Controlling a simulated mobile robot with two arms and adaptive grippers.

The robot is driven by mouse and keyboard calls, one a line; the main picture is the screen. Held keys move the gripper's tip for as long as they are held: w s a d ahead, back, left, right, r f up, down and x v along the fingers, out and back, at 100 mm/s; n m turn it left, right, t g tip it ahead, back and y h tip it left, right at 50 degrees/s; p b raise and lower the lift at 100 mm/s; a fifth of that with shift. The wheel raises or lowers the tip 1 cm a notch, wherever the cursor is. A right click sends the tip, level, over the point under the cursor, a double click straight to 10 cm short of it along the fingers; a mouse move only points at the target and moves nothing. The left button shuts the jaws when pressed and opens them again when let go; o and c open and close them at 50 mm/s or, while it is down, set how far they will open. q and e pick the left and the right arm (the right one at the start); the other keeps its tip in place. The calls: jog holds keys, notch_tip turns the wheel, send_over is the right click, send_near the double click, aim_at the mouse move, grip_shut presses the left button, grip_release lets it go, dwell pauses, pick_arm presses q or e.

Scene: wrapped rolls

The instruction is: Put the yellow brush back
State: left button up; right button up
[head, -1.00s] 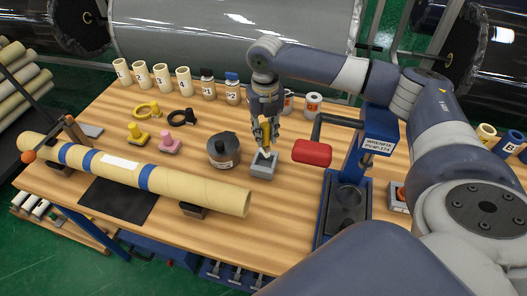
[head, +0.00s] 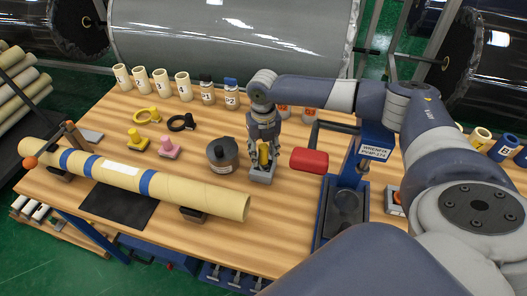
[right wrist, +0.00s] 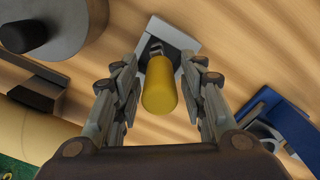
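The yellow brush (head: 265,153) stands in the small grey holder block (head: 262,179), handle up; its lower end is hidden. In the right wrist view the yellow handle (right wrist: 160,88) points toward the camera, with the grey block (right wrist: 172,38) behind it. My right gripper (head: 264,160) is around the handle from above. In the right wrist view its fingers (right wrist: 160,80) are spread, with gaps on both sides of the handle. My left gripper is not in view.
A dark round weight (head: 222,154) stands just left of the holder. A blue press (head: 345,190) with a red-handled lever (head: 310,160) is close on the right. A wrapped roll (head: 125,180) lies at front left. Labelled cups and jars line the back edge.

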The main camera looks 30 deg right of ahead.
notch_tip(320, 180, up, 12)
jog(key=b, duration=0.3)
jog(key=shift+f, duration=0.25)
jog(key=shift+r, duration=0.4)
